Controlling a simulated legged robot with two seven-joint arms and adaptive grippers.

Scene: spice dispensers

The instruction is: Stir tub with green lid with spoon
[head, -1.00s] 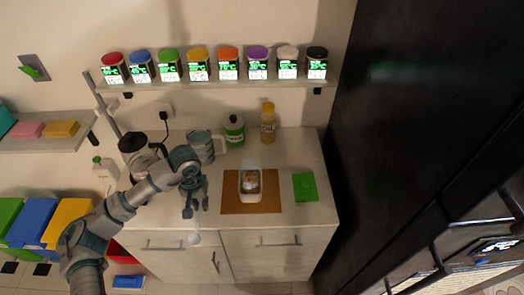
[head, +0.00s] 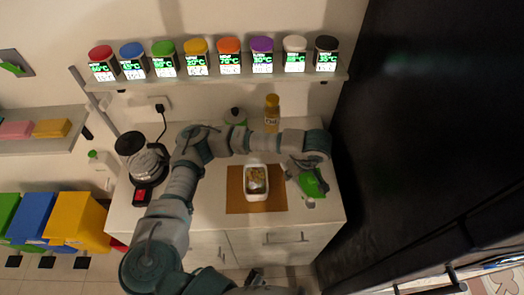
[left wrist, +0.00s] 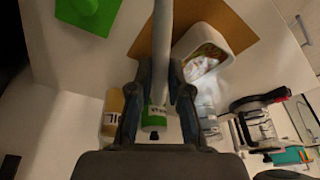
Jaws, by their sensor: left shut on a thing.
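The open white tub (head: 257,195) holds brownish food and stands on the brown mat (head: 236,202); it also shows in the left wrist view (left wrist: 208,65). The flat green lid (head: 312,184) lies on the counter right of the mat, and it shows at the top left of the left wrist view (left wrist: 90,14). My left gripper (head: 306,188) is over the lid area, right of the tub. In the left wrist view its fingers (left wrist: 158,100) are shut on the grey spoon handle (left wrist: 162,45). The spoon's far end is out of that view, and I cannot make it out in the head view.
An oil bottle (head: 272,113) and a green-labelled jar (head: 235,117) stand behind my arm. Spice dispensers (head: 229,58) line the shelf above. A tall black cabinet (head: 420,130) rises at the right.

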